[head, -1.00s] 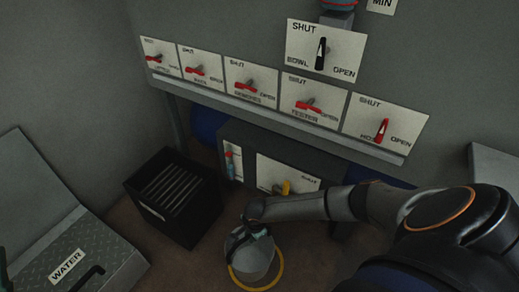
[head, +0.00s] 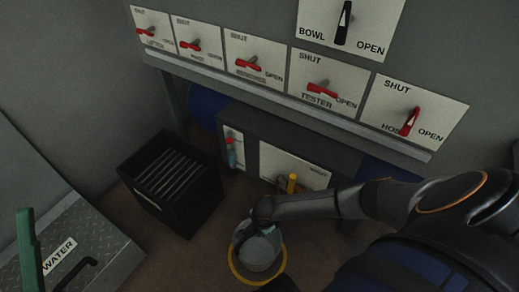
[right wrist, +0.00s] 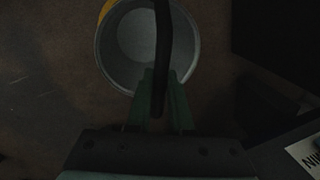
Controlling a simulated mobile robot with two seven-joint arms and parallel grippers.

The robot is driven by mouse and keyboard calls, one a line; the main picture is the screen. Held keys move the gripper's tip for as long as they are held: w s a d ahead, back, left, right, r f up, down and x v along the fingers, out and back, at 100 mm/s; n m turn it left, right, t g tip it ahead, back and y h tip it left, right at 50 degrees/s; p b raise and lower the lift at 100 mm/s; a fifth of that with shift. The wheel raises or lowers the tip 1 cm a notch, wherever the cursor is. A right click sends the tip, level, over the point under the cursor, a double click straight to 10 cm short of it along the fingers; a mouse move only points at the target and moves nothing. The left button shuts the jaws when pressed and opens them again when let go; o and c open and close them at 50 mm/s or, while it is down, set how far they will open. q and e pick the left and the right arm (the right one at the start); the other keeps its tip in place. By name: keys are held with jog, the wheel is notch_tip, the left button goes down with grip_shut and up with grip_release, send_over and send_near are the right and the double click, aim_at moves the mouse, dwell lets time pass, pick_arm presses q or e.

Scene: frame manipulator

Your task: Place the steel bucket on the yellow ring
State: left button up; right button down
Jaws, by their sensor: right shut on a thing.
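The steel bucket (head: 262,254) is a pale grey pail low in the head view. The yellow ring (head: 233,272) lies on the floor around its base, showing on the left, bottom and right. I cannot tell whether the bucket touches the floor. My right gripper (head: 255,220) is above the bucket. In the right wrist view its green fingers (right wrist: 163,98) are shut on the dark bail handle, over the bucket's rim (right wrist: 103,65). A bit of yellow ring (right wrist: 105,9) shows beyond the bucket.
A black slatted bin (head: 150,199) stands left of the ring. A grey cabinet (head: 296,146) with a yellow-handled tap (head: 292,183) is behind it. A row of red levers (head: 322,88) is above. A WATER hatch (head: 90,245) is at left.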

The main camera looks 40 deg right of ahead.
jog(key=shift+w+f, duration=0.1)
jog(key=shift+f, duration=0.35)
jog(key=shift+w, duration=0.1)
pick_arm(q)
jog(key=shift+w+d+f, duration=0.3)
jog(key=shift+w, duration=0.15)
pick_arm(e)
jog(key=shift+r, duration=0.1)
pick_arm(q)
jog(key=shift+f, duration=0.1)
jog(key=shift+s, duration=0.1)
pick_arm(e)
jog(key=c, duration=0.8)
grip_release()
pick_arm(q)
notch_tip(320, 180, up, 8)
jog(key=a+p, duration=0.1)
jog(key=p, duration=0.5)
jog(key=shift+f+t+p, duration=0.15)
jog(key=shift+t+p, duration=0.15)
jog(key=shift+p, duration=0.1)
pick_arm(e)
jog(key=s+r, duration=0.1)
jog(key=r, duration=0.6)
jog(key=s+r, duration=0.1)
jog(key=r, duration=0.3)
jog(key=shift+s+r, duration=0.3)
jog(key=shift+r, duration=0.05)
pick_arm(q)
jog(key=shift+s, duration=0.1)
